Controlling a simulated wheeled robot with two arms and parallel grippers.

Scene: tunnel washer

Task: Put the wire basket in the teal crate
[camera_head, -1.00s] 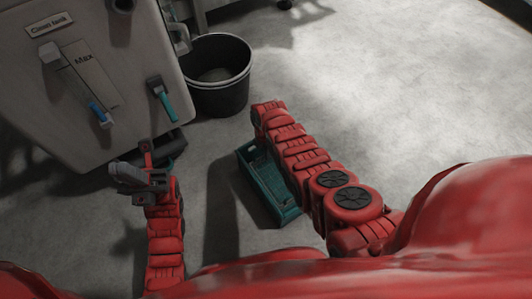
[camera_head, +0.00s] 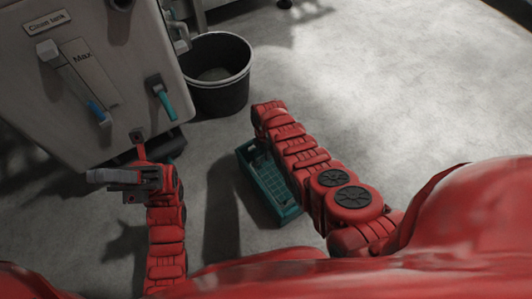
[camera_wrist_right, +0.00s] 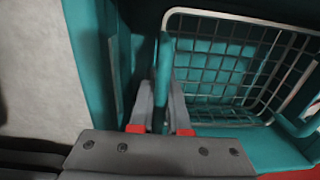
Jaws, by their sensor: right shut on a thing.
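The wire basket (camera_wrist_right: 230,68) is a pale metal grid with teal handles, filling the right part of the right wrist view. The teal crate (camera_head: 284,214) stands on the floor beside my right forearm; its wall (camera_wrist_right: 88,60) also shows in the right wrist view. The basket appears within the crate walls; I cannot tell whether it rests on the bottom. My right gripper (camera_wrist_right: 160,112) is shut on the basket's near teal handle. In the head view my arm hides this gripper. My left gripper (camera_head: 122,186) is away to the left, its finger gap unclear.
A black bucket (camera_head: 218,92) stands behind the crate. A grey tank (camera_head: 95,75) with blue and teal handled fittings stands at the left, near my left gripper. The floor (camera_head: 400,90) to the right is clear.

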